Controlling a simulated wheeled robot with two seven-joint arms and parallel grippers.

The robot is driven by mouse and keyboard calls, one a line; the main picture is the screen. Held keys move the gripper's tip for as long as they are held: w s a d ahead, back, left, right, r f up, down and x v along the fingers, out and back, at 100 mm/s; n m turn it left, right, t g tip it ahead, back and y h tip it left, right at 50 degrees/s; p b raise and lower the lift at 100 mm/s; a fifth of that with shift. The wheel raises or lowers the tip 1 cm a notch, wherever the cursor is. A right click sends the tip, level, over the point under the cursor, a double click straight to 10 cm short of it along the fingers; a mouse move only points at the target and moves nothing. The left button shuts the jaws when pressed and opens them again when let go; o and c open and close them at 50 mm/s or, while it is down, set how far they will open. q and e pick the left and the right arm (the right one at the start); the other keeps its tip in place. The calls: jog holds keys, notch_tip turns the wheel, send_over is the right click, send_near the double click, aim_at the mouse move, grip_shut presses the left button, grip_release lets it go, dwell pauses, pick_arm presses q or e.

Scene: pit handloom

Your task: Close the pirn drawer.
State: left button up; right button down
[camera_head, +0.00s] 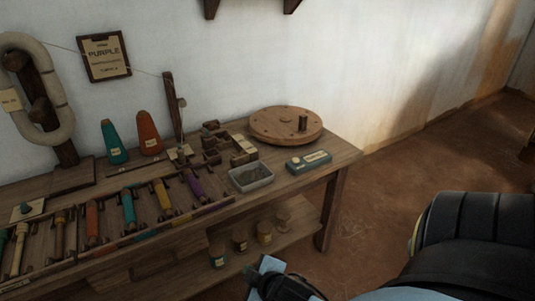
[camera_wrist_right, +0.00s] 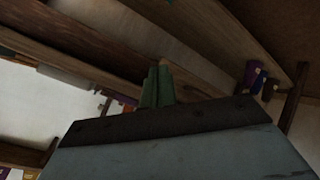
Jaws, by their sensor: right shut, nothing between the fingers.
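Wooden panels (camera_head: 152,264) show below the front edge of the workbench, at the lower left of the head view. I cannot tell which of them is the pirn drawer's front or how far it stands out. My right gripper (camera_head: 266,273) is at the bottom centre of the head view, in front of the bench and its lower shelf. It is shut and empty, and I see no clear contact with the bench. The right wrist view shows wooden boards (camera_wrist_right: 200,35) close by from a tilted angle. My left gripper is not in view.
Several coloured pirns (camera_head: 128,210) lie in a row on the workbench (camera_head: 338,158). Small pots (camera_head: 240,240) stand on the lower shelf. Floor (camera_head: 375,205) is clear right of the bench.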

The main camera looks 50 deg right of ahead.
jog(key=s+a+m+g+y+p, duration=0.1)
jog(key=s+a+m+g, duration=0.3)
jog(key=s, duration=0.7)
jog(key=a+g+y, duration=0.1)
jog(key=a+g, duration=0.1)
jog(key=shift+s+r+g, duration=0.2)
jog(key=shift+r+g, duration=0.1)
jog(key=shift+a+r, duration=0.1)
